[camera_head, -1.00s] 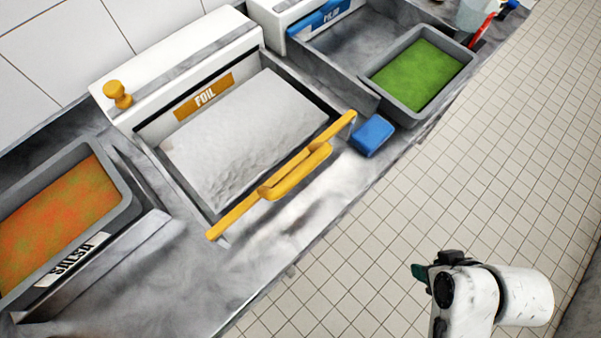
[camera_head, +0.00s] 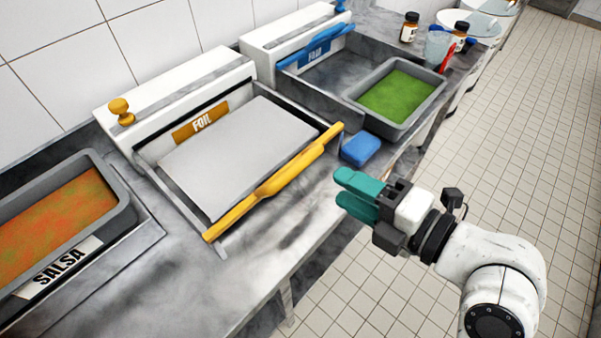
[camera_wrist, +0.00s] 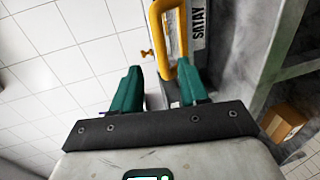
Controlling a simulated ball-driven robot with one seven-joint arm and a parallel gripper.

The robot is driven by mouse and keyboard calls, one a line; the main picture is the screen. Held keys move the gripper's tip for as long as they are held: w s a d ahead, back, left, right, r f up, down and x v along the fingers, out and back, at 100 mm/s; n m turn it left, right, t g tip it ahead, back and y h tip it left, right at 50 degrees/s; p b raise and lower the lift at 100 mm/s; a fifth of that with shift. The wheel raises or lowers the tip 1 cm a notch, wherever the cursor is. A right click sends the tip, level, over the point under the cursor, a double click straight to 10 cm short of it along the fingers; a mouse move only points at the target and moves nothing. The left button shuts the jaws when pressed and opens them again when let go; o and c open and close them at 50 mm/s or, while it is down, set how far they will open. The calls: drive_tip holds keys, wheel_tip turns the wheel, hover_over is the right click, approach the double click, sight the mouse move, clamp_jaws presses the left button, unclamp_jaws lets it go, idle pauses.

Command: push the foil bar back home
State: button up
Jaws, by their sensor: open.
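The yellow foil bar (camera_head: 262,190) with its raised handle lies across the front of the foil station, at the near edge of the pale sheet (camera_head: 240,155). The white housing (camera_head: 175,95) with the FOIL label (camera_head: 200,121) stands behind the sheet. My gripper (camera_head: 346,190) has teal fingers, open and empty, in front of the counter, to the right of the bar and apart from it. In the wrist view, my gripper (camera_wrist: 160,90) spreads its fingers below a yellow handle (camera_wrist: 168,35), which appears to be the foil bar's.
A blue block (camera_head: 361,149) sits on the counter right of the bar. A salsa tray (camera_head: 60,215) is at left, and a green-filled tray (camera_head: 400,97) is at back right. A blue bar (camera_head: 315,47) rests at the neighbouring station's back. Open floor lies right.

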sight(305, 167)
drive_tip(key=p+x, duration=0.2)
drive_tip(key=x, duration=0.8)
drive_tip(key=shift+w+a, duration=0.2)
drive_tip(key=shift+a, duration=0.05)
clamp_jaws()
